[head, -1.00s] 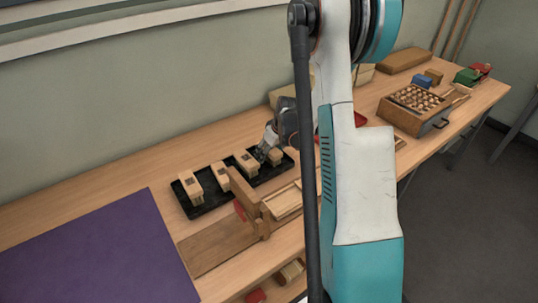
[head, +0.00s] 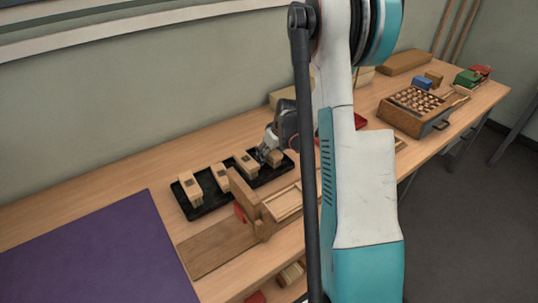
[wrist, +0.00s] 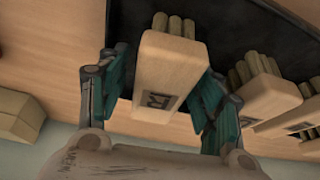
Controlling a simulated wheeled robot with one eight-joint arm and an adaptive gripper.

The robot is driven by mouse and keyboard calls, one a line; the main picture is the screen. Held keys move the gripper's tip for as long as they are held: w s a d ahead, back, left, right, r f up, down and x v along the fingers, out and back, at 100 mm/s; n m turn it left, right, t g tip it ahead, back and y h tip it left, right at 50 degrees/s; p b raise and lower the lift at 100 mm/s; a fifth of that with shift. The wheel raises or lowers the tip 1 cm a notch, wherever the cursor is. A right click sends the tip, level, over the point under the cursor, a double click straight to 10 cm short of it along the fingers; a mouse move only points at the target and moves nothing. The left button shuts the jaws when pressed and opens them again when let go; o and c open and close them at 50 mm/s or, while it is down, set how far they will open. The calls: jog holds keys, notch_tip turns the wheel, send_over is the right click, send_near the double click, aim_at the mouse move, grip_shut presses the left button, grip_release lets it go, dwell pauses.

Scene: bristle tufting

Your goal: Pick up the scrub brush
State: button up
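Several pale wooden brushes stand in a black tray (head: 207,207) on the workbench. In the wrist view, one scrub brush (wrist: 170,75) with a dark square mark and tan bristle tufts lies between the two teal finger pads of my gripper (wrist: 163,78). A thin gap shows at its left side; the right pad overlaps or lies very near its right edge, and I cannot tell if they touch. In the head view, my gripper (head: 268,153) is low at the tray's right end, by the same brush (head: 275,158), partly hiding it.
Neighbouring brushes (wrist: 268,98) stand close on one side in the tray. A wooden fixture (head: 250,205) stands in front of the tray. A purple mat (head: 95,255) lies left, and a wooden box of round pieces (head: 415,108) stands right. My arm hides part of the bench.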

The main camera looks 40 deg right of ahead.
jog(key=c, duration=0.9)
jog(key=shift+r, duration=0.1)
jog(key=shift+c, duration=0.2)
